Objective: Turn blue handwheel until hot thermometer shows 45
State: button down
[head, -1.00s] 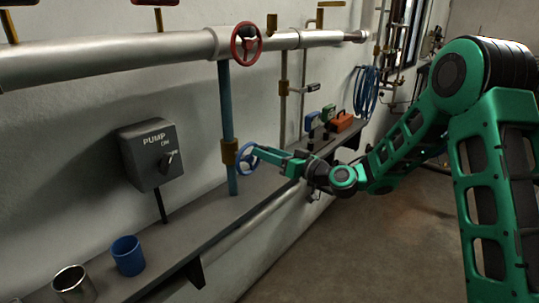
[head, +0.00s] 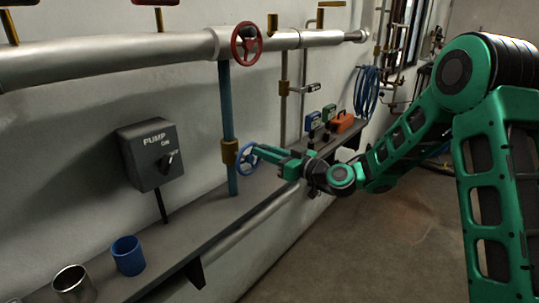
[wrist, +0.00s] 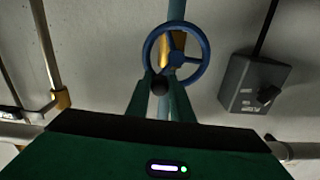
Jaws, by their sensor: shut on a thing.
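The blue handwheel (head: 246,153) sits on a brass valve body (head: 229,152) on the vertical blue pipe (head: 226,100). My gripper (head: 262,153) reaches it from the right and is shut on its rim. In the wrist view the blue handwheel (wrist: 204,56) faces me, and my gripper (wrist: 161,88) holds the lower part of its rim. The brass body shows behind the wheel. I cannot make out a hot thermometer or its reading in these frames.
A red handwheel (head: 246,43) sits above on the large pipe (head: 110,55). The grey pump box (head: 150,154) is on the wall at left. A blue cup (head: 128,256) and a metal cup (head: 73,284) stand on the shelf. An orange toolbox (head: 342,122) is farther back.

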jog(key=shift+n, duration=0.3)
jog(key=c, duration=1.6)
grip_release()
jog(key=shift+o, duration=0.2)
jog(key=shift+s, duration=0.1)
jog(key=v, duration=1)
jog(key=shift+s+d, duration=0.2)
jog(key=shift+d, duration=0.1)
